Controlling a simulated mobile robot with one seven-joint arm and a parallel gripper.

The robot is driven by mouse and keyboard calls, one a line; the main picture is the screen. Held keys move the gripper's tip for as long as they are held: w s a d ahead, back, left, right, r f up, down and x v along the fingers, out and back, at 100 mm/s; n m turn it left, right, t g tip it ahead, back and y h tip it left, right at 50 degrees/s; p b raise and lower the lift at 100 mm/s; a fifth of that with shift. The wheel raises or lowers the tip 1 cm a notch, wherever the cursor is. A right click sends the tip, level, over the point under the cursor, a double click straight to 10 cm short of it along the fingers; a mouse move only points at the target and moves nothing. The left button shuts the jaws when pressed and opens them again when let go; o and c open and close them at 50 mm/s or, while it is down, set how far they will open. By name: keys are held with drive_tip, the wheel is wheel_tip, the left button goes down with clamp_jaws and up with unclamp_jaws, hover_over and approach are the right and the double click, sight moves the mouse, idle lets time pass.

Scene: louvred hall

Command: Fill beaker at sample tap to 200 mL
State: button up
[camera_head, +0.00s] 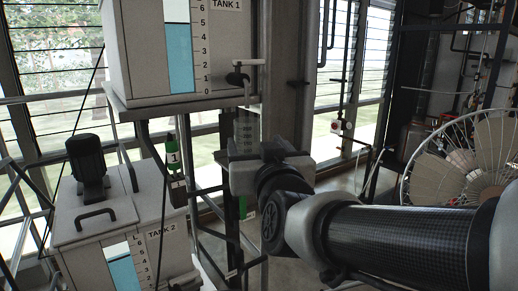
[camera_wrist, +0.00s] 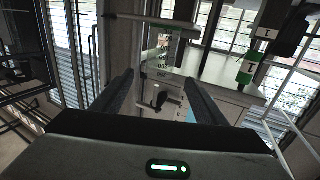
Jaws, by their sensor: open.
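A clear beaker (camera_head: 245,126) with graduation marks shows just below the sample tap (camera_head: 238,78), in front of a dark post. The tap is dark, with a pale lever, on the front of Tank 1 (camera_head: 130,45). In the wrist view the beaker (camera_wrist: 178,52) is in the upper middle and the tap (camera_wrist: 160,97) is below it. My gripper (camera_wrist: 160,80) is open, its two dark fingers apart, with the beaker beyond and between their tips. In the head view my gripper hides the beaker's lower part. I cannot tell the beaker's liquid level or whether a finger touches it.
Tank 2 (camera_head: 110,215), with a black pump (camera_head: 88,165) on its lid, stands at the lower left. A large round fan-like wheel (camera_head: 465,160) and pipework stand at the right.

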drive_tip(key=s+d+f+m+g+h, duration=0.1)
drive_tip(key=s+d+f+g+h, duration=0.1)
drive_tip(key=s+d+f+g, duration=0.4)
drive_tip(key=s+d+f+m+g+h, duration=0.1)
drive_tip(key=s+d+f+g, duration=0.5)
drive_tip(key=s, duration=0.8)
wheel_tip(320, 180, down, 5)
drive_tip(key=d, duration=0.2)
drive_tip(key=shift+s+d+r+h, duration=0.2)
drive_tip(key=shift+s+d+h, duration=0.1)
drive_tip(key=shift+h, duration=0.1)
drive_tip(key=c, duration=0.8)
drive_tip(key=shift+w, duration=0.1)
drive_tip(key=shift+c, duration=0.2)
